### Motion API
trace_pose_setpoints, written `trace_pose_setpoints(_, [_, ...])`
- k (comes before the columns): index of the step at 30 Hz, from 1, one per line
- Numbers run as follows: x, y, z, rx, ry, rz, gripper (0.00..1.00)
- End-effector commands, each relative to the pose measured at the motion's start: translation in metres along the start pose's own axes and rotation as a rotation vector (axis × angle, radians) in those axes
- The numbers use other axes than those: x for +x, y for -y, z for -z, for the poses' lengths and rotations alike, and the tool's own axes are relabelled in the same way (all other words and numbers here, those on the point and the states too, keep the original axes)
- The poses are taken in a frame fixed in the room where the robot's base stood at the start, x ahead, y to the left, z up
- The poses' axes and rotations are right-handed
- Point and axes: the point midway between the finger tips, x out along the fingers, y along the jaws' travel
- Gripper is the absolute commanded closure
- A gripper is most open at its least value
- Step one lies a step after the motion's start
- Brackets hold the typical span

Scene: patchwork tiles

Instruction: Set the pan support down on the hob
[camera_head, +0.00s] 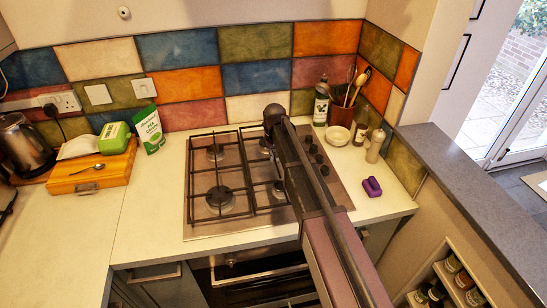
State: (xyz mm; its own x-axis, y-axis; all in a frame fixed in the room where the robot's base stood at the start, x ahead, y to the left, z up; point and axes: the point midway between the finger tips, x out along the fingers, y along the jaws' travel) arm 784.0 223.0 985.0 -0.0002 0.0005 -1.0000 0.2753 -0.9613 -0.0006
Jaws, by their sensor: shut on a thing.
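The hob (338,196) is a steel plate set in the pale worktop, with several burners and a column of dark knobs on its right side. Black pan support bars (246,170) span the left and middle burners. My gripper (271,136) is over the back middle of the hob, at the far end of my arm, and is shut on the right-hand pan support. My wrist and arm hide the fingertips and part of that support's right side. I cannot tell whether the support's feet touch the hob. The left-hand grid (217,188) lies over the left burners.
A purple object (372,187) lies right of the hob. Behind it stand a white bowl (338,136), a pepper mill (375,146), bottles and a utensil pot (342,112). At left are a green pouch (149,129), a wooden box (92,175) and a kettle (24,146). The front-left worktop is clear.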

Motion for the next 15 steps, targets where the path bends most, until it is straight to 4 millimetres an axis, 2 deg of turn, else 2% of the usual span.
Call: trace_pose_setpoints(15, [0.0034, 0.0001, 0.0001, 0.0, 0.0, 0.0, 1.0])
